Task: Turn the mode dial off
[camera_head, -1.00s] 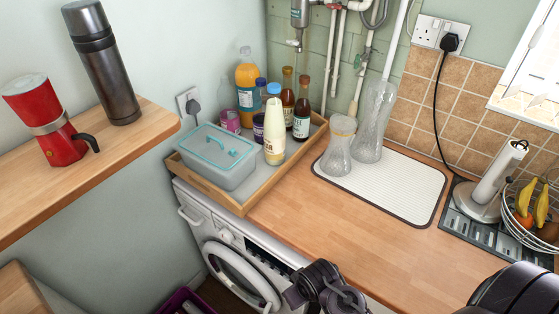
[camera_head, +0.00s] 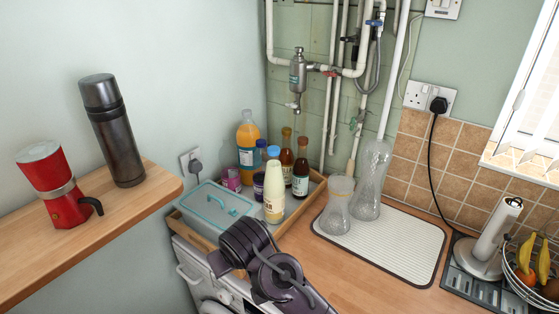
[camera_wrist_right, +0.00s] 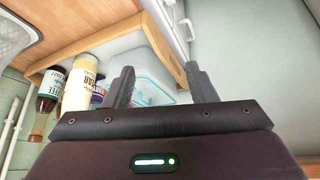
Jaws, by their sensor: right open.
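The white washing machine (camera_head: 187,262) stands under the counter at the lower left of the head view. My dark right arm covers part of its front, and I cannot make out the mode dial. A strip of the machine's white front (camera_wrist_right: 172,14) also shows at the top of the right wrist view. My right gripper (camera_wrist_right: 161,86) is open and empty, its two fingers apart in front of the wooden tray. Its fingertips cannot be made out in the head view. My left gripper is not in view.
The wooden tray (camera_head: 316,190) holds a lidded box (camera_head: 214,208) and several bottles, close to my right arm. Glass vases (camera_head: 371,185) stand on a ribbed mat (camera_head: 405,245). A wooden shelf (camera_head: 150,196) with a flask (camera_head: 113,130) and a red pot (camera_head: 53,187) juts in at left.

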